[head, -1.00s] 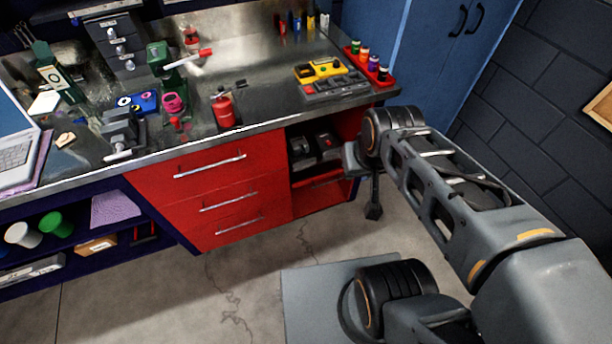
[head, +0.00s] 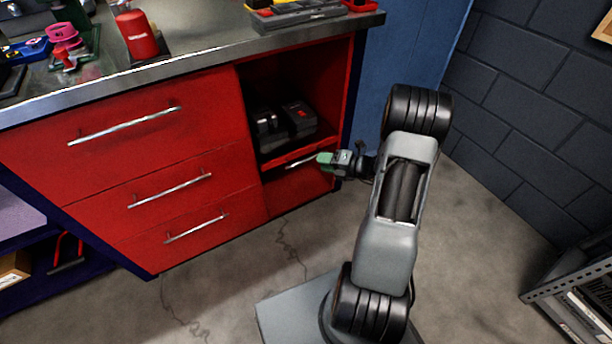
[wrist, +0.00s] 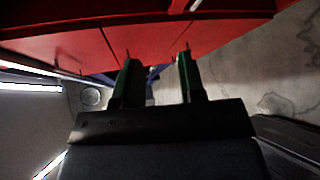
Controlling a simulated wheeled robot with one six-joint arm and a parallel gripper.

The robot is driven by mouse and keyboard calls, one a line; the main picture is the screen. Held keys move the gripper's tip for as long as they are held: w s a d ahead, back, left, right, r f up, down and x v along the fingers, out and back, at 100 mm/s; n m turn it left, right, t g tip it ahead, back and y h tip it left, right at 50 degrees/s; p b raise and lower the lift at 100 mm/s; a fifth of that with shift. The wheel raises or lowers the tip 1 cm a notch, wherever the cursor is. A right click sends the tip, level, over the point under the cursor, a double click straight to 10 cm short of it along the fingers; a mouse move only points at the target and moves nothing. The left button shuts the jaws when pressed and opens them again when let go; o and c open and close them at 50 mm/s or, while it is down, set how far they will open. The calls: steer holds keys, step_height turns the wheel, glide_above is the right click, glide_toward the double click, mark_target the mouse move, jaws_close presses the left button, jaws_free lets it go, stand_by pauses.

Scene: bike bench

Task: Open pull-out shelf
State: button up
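The pull-out shelf (head: 299,153) is a red panel low in the open right-hand compartment of the red bench cabinet, and dark boxes stand on it. A thin silver handle (head: 301,161) runs along its front. My gripper (head: 322,159), with green fingertips, is at the handle's right end in the head view; I cannot tell whether it touches. In the wrist view my gripper (wrist: 158,72) has its two dark green fingers spread apart, with nothing clear between them. The red cabinet front (wrist: 85,45) lies beyond the fingertips there.
Three red drawers with silver handles, the top one (head: 190,108) widest, are left of the compartment. The steel bench top (head: 210,55) overhangs them. A blue cabinet (head: 410,50) and a grey rack (head: 575,285) stand at the right. The concrete floor (head: 480,235) between is clear.

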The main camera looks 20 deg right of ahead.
mark_target(307, 160)
steer(key=d+f+m+t+h+b, duration=0.2)
steer(key=d+f+m, duration=0.3)
steer(key=f+m, duration=0.15)
steer(key=shift+t, duration=0.4)
steer(key=shift+f+b+x, duration=0.15)
steer(key=shift+b+x, duration=0.7)
steer(key=shift+x, duration=1.5)
steer(key=shift+f+b+x, duration=0.2)
steer(key=shift+b+x, duration=0.7)
steer(key=shift+x, duration=1.45)
steer(key=shift+f+b+x, duration=0.15)
steer(key=shift+b+x, duration=0.7)
steer(key=shift+x, duration=1.5)
steer(key=shift+d, duration=0.15)
jaws_close()
